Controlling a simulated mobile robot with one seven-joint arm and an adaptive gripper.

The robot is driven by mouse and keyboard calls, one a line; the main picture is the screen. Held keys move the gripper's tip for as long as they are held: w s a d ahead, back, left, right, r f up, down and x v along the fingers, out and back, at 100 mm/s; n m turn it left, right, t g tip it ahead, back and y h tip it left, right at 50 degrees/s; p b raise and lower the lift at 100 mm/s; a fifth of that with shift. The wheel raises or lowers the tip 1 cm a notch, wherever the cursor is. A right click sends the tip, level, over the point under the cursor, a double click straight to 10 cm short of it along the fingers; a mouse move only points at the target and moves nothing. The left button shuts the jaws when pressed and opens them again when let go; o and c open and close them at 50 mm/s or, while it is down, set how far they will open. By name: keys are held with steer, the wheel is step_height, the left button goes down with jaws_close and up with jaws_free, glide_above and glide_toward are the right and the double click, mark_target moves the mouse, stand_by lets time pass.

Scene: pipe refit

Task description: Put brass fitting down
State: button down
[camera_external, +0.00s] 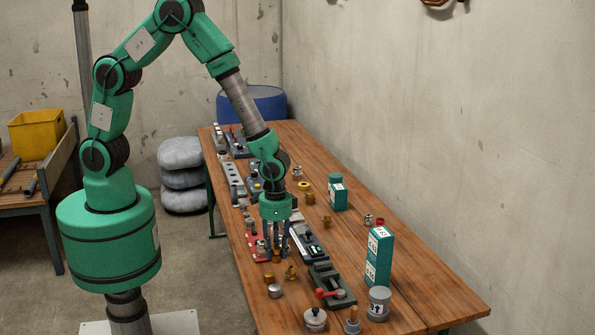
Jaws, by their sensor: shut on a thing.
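My gripper (275,249) points straight down over the near part of the wooden workbench (385,265). Its fingers are shut on a small brass fitting (276,257), which shows at the fingertips, low over the bench. I cannot tell whether the fitting touches the wood. Other brass fittings stand close by: one (268,278) just in front of the gripper and an elbow-shaped one (291,272) to its right. Two more, one (310,198) and another (327,221), stand farther back on the right.
A red tray (254,241) lies left of my gripper. A dark vise-like tool with a red handle (331,292), a grey cylinder (275,291) and a white-lidded jar (315,318) are near the front. Tall teal boxes (378,256) and a grey can (379,304) stand right. Bare wood lies between.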

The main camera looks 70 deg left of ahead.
steer(key=w+a+r+n+p, duration=0.2)
steer(key=w+a, duration=0.8)
steer(key=a, duration=0.2)
steer(key=w+a+r+n+p, duration=0.2)
steer(key=w+a+n, duration=0.1)
steer(key=w+a, duration=0.85)
steer(key=w+a+r+n+p, duration=0.1)
steer(key=w+a+n, duration=0.1)
steer(key=a, duration=1.2)
steer(key=w+a+r+n+p, duration=0.1)
steer(key=w+a+r, duration=0.1)
steer(key=a, duration=1.3)
steer(key=shift+w+a+n, duration=0.2)
steer(key=shift+w+n, duration=0.2)
steer(key=shift+w, duration=0.25)
steer(key=shift+w, duration=0.15)
steer(key=shift+w+a+f+p, duration=0.25)
steer(key=shift+w+a, duration=0.6)
steer(key=shift+w, duration=1.65)
steer(key=shift+w+a+f+p, duration=0.1)
steer(key=shift+w+a+f, duration=0.45)
steer(key=shift+w, duration=1.9)
steer(key=shift+w+a+p, duration=0.2)
steer(key=shift+w+a, duration=0.9)
steer(key=shift+w, duration=1.4)
